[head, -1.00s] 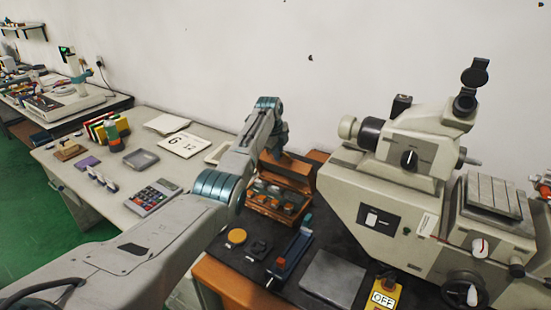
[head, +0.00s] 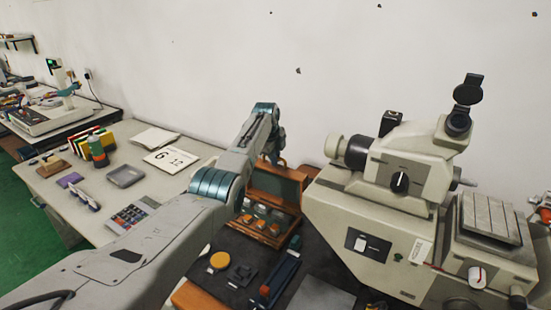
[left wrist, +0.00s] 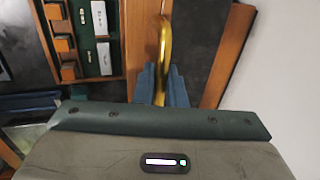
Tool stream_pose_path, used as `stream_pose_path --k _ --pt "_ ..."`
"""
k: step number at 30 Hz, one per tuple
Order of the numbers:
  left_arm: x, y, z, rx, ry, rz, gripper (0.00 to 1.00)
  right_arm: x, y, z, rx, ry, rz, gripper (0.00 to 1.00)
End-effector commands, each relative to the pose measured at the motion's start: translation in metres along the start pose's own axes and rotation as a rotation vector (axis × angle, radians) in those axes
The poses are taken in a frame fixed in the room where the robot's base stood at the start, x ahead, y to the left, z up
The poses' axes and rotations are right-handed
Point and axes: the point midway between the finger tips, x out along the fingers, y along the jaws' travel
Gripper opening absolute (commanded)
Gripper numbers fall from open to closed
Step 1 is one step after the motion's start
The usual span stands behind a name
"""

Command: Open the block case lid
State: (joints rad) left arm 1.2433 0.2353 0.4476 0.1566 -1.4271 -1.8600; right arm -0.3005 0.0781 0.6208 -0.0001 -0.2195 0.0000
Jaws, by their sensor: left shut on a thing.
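The block case (head: 262,228) is an orange-brown wooden box on the dark mat, with several small blocks in its compartments. Its lid (head: 290,190) stands raised at the back, showing a dark green inner panel. My left gripper (left wrist: 161,84) is shut on a curved brass handle (left wrist: 163,40) in the left wrist view. In the head view its arm reaches over to the lid and hides the lid's left part and the fingertips. The wrist view also shows the case's compartments (left wrist: 103,60) on the left. My right gripper is out of view.
A large cream measuring machine (head: 375,225) stands close on the right of the case. A yellow disc (head: 218,260) and a blue-and-red tool (head: 280,275) lie in front of it. A calculator (head: 130,216) and a grey tray (head: 125,176) are on the left desk.

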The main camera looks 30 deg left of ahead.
Motion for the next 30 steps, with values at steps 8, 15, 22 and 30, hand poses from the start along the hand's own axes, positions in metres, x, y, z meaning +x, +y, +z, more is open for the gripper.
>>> stream_pose_path --k 8,15,22,30 --pt "0.001 0.001 0.000 -0.001 0.001 0.002 0.00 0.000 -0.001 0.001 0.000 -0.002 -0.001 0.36" --pt "0.001 0.001 0.000 -0.001 0.000 0.001 0.26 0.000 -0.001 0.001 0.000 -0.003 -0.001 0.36" --pt "-0.004 0.000 0.000 0.000 0.000 -0.001 0.26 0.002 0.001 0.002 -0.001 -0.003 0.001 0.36" --pt "-0.042 0.000 0.001 -0.001 -0.001 -0.005 0.26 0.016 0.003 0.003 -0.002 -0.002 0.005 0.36"
